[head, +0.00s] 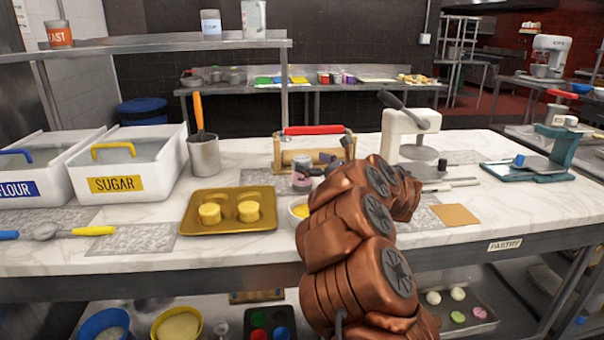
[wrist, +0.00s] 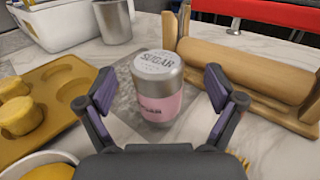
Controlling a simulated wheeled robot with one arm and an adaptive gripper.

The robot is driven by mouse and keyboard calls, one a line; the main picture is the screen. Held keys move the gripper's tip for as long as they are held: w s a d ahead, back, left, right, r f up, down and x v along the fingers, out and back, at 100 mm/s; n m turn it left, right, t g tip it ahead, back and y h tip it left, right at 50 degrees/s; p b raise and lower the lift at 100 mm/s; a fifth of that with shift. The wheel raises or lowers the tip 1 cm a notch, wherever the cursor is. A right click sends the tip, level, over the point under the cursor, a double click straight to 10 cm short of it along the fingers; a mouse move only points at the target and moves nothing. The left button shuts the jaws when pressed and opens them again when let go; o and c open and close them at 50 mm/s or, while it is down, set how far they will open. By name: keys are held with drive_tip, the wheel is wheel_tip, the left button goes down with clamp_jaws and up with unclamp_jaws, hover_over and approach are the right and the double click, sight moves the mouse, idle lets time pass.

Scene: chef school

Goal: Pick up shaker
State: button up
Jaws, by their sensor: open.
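The shaker (wrist: 158,90) is a small pink jar with a silver lid lettered "SUGAR". My gripper (wrist: 160,95) is open, with one dark purple-padded finger on each side of the shaker in the wrist picture. The shaker appears between and just beyond the fingertips, with visible gaps on both sides. In the head view my arm hides most of the gripper.
A gold muffin tray (head: 190,228) with yellow cakes lies left of the shaker. A wooden rolling pin (wrist: 245,70) on a stand is close behind right. A bowl (wrist: 40,166) is at the near left. A metal canister (head: 204,158) and sugar bin (head: 120,200) stand farther left.

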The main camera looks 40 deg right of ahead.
drive_tip(key=shift+w+a, duration=0.15)
drive_tip(key=shift+w, duration=0.7)
drive_tip(key=shift+w+a, duration=0.1)
drive_tip(key=shift+w, duration=0.75)
drive_tip(key=shift+c, duration=0.4)
drive_tip(key=c, duration=1.3)
